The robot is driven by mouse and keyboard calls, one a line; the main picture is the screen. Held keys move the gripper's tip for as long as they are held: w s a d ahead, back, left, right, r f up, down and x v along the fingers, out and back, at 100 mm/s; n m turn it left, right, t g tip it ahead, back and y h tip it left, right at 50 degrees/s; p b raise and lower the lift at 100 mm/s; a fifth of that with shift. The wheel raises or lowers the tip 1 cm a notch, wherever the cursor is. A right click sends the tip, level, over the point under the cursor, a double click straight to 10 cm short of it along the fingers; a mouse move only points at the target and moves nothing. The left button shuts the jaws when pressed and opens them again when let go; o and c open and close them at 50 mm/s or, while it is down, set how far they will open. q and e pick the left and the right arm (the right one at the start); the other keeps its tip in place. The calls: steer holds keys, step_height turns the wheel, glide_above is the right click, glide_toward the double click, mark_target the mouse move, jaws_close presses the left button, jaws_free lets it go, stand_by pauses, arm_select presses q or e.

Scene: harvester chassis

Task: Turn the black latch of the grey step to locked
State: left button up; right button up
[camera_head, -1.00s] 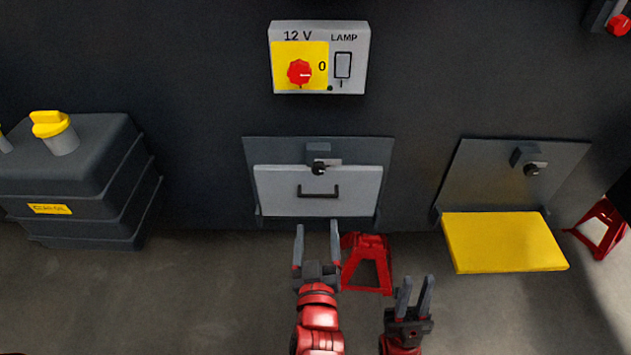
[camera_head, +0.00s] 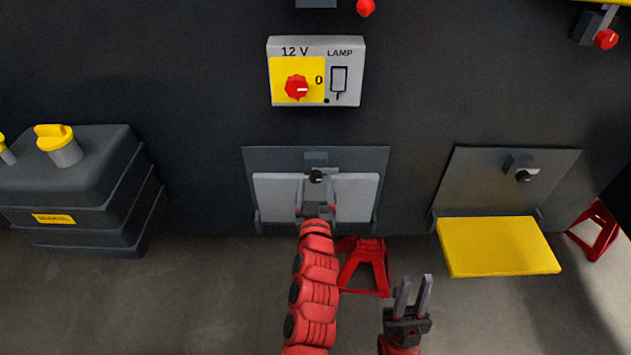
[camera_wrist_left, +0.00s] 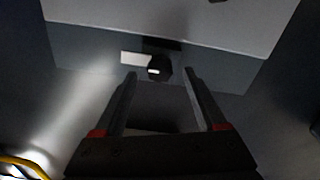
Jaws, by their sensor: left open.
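The grey step (camera_head: 357,198) is folded up flat against its dark backing plate (camera_head: 262,158) on the chassis wall. Its black latch (camera_head: 316,177) is a small knob at the step's top edge. The latch also shows in the left wrist view (camera_wrist_left: 159,68), with a pale mark on it. My left gripper (camera_head: 316,184) is open, its fingers on either side of the latch in the picture; in the left wrist view (camera_wrist_left: 160,75) the latch appears just beyond the fingertips. Contact cannot be told. My left arm hides the step's handle. My right gripper (camera_head: 414,290) is open and empty, low over the floor.
A yellow step (camera_head: 497,246) is folded down at the right, with its own latch (camera_head: 523,176). A red stand (camera_head: 366,267) is below the grey step. A 12 V switch box (camera_head: 316,71) is above. A dark tank (camera_head: 85,190) stands at the left.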

arm_select(q)
steer(key=shift+w, duration=0.65)
jaws_close()
